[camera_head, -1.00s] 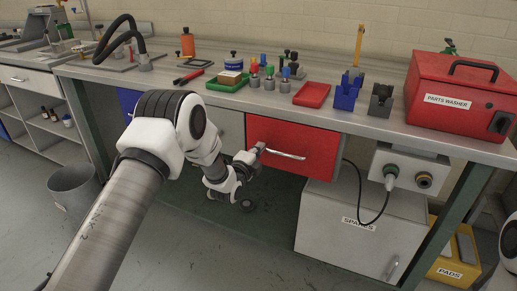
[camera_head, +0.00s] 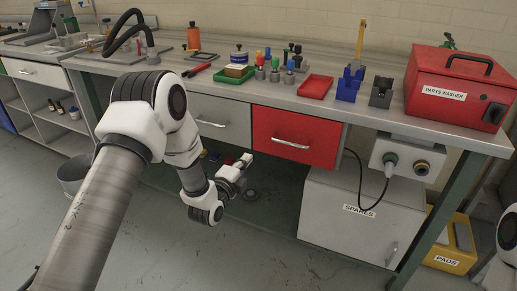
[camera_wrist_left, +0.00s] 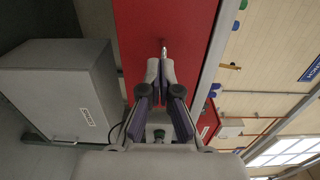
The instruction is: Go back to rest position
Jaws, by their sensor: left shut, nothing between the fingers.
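My left gripper (camera_head: 246,160) hangs below and left of the red drawer (camera_head: 296,130), in front of the bench. It is shut and empty, apart from the drawer's metal handle (camera_head: 290,144). In the left wrist view the closed fingertips (camera_wrist_left: 161,66) point towards the red drawer front (camera_wrist_left: 165,22), with the handle (camera_wrist_left: 164,48) just beyond them. The red drawer looks flush with the grey drawer (camera_head: 222,120) beside it. My right gripper is not in view; only a piece of my right arm shows at the right edge.
The bench top carries a red parts washer (camera_head: 462,88), a green tray (camera_head: 233,84) and a red tray (camera_head: 316,87). Below stand a grey spares cabinet (camera_head: 350,232) and a yellow pads box (camera_head: 453,255). A grey bin (camera_head: 73,175) is partly hidden by my left arm. The floor in front is clear.

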